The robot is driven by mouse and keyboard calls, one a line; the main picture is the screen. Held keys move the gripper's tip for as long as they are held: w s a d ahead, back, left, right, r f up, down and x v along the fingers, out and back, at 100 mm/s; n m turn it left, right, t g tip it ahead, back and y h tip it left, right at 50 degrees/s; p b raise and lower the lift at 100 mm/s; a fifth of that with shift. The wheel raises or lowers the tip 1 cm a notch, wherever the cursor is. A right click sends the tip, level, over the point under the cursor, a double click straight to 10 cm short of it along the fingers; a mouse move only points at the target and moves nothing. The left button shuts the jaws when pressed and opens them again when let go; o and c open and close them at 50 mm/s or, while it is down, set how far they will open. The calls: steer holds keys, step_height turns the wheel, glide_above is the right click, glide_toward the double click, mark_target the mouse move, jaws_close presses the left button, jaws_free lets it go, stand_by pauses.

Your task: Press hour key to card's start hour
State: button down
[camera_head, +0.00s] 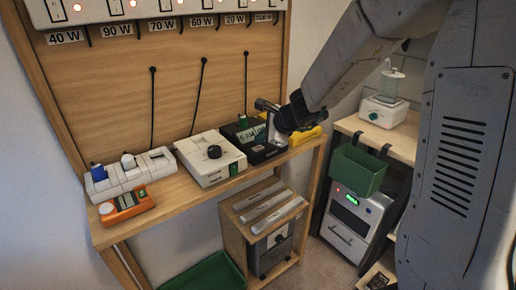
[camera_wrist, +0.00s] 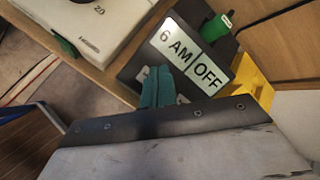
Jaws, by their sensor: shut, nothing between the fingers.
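The timer (camera_head: 262,150) is a black box on the bench, right of a white dial unit. In the wrist view the timer (camera_wrist: 133,72) has a lit display (camera_wrist: 192,55) that reads "6 AM" and "OFF". My gripper (camera_wrist: 158,88) has teal fingers, shut and empty, over the timer's face just below the display. Pale key parts show on both sides of the fingers; their markings are hidden or too small to read. I cannot tell whether the fingertips touch a key. No card with a start hour is readable in either view.
The white dial unit (camera_head: 211,157) stands left of the timer, and a yellow object (camera_head: 305,136) lies right of it. A power strip (camera_head: 131,172) and an orange meter (camera_head: 126,206) are farther left. A green bin (camera_head: 357,169) hangs at the right shelf.

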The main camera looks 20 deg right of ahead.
mark_target(261, 151)
steer(key=shift+r, duration=2.5)
steer(key=shift+s+a, duration=0.1)
steer(key=shift+a, duration=0.05)
steer(key=s+a+n+g, duration=0.3)
steer(key=s+n+g, duration=0.3)
steer(key=s+n, duration=0.85)
steer(key=s+d+r+n+h, duration=0.2)
steer(key=s+n, duration=0.1)
steer(key=s, duration=0.8)
steer(key=s+d+r+n+h, duration=0.2)
steer(key=s+d+n, duration=0.1)
steer(key=s, duration=0.8)
steer(key=shift+s+d+r+g+h, duration=0.2)
steer(key=shift+d+r+g+h, duration=0.1)
steer(key=shift+d, duration=0.05)
